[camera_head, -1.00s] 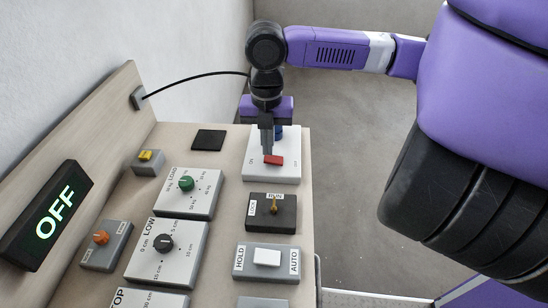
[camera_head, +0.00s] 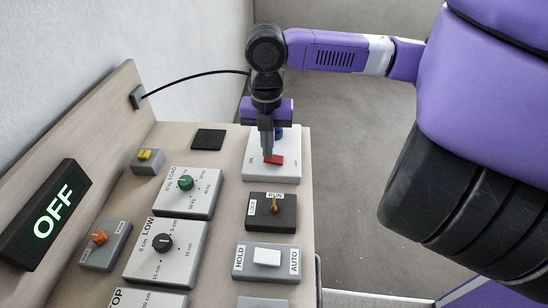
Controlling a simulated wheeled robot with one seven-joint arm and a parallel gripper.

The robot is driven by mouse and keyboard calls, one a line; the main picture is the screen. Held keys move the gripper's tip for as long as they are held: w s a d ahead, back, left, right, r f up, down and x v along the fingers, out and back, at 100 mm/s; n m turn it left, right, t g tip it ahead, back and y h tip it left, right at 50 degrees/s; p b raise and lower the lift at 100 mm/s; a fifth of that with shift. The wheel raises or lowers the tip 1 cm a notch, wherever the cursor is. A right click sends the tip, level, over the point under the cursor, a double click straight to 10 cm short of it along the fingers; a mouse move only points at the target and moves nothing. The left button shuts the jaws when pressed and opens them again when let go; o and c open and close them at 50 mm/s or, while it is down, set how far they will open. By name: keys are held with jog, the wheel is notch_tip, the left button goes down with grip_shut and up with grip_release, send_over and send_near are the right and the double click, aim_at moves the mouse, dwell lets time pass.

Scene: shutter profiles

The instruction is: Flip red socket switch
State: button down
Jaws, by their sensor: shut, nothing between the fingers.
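The red switch (camera_head: 274,160) is a small rocker on a white socket plate (camera_head: 285,175) with a marking on each side, at the far right end of the panel. My gripper (camera_head: 267,157) points down with its fingers shut and empty. Its fingertips are at the left part of the red switch and hide some of it. They appear to touch it, but I cannot tell for sure. A blue part (camera_head: 279,132) shows behind the fingers.
A black key switch box (camera_head: 271,211) and a white HOLD/AUTO switch (camera_head: 266,258) stand in front of the socket. Dial boxes with a green knob (camera_head: 185,182) and a black knob (camera_head: 162,243) are to the left. A black cable (camera_head: 195,78) runs from the back board behind my arm.

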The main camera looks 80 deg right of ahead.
jog(key=shift+f+b, duration=0.35)
jog(key=shift+f, duration=0.2)
jog(key=shift+r+p, duration=3.15)
jog(key=shift+r, duration=0.45)
jog(key=shift+s+f, duration=0.1)
